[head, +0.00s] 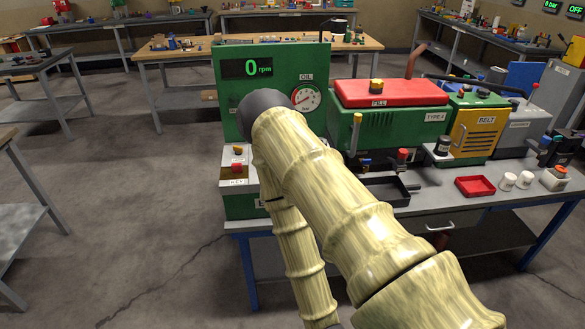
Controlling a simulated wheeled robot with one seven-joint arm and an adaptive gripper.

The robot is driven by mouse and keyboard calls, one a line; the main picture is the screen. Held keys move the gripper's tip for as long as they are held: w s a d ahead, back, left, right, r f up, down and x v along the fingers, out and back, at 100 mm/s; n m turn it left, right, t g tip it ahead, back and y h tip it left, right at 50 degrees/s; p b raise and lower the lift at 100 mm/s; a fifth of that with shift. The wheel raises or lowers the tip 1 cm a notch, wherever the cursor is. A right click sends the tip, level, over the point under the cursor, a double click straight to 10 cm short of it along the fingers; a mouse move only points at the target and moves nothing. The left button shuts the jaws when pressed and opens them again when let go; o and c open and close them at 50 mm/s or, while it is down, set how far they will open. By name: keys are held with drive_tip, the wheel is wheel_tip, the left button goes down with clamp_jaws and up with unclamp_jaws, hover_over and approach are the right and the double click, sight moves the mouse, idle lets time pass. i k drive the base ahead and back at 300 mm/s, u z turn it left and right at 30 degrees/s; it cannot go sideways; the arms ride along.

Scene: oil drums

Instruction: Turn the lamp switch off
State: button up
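I cannot make out a switch labelled for a lamp. A small control box (229,179) at the front left of the bench carries small orange and red controls (237,168) and a label that seems to read KEY. My arm covers the box's right side and part of the green panel behind it. My arm rises from the lower right to a dark joint in front of that panel, and another pale link runs down to the bottom edge. My gripper is not in view.
The green panel (228,95) has a 0 rpm display (247,68) and an OIL gauge (306,97). A red-lidded green machine (390,118), a black tray (392,190), a red tray (475,186) and white cups (508,181) share the bench. Floor at left is open.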

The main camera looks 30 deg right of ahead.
sight(239, 150)
drive_tip(key=z, duration=0.05)
drive_tip(key=k, duration=0.4)
drive_tip(key=z, duration=0.75)
drive_tip(key=i, duration=0.5)
drive_tip(key=z, duration=1.8)
drive_tip(key=i, duration=0.9)
drive_tip(key=u, duration=3)
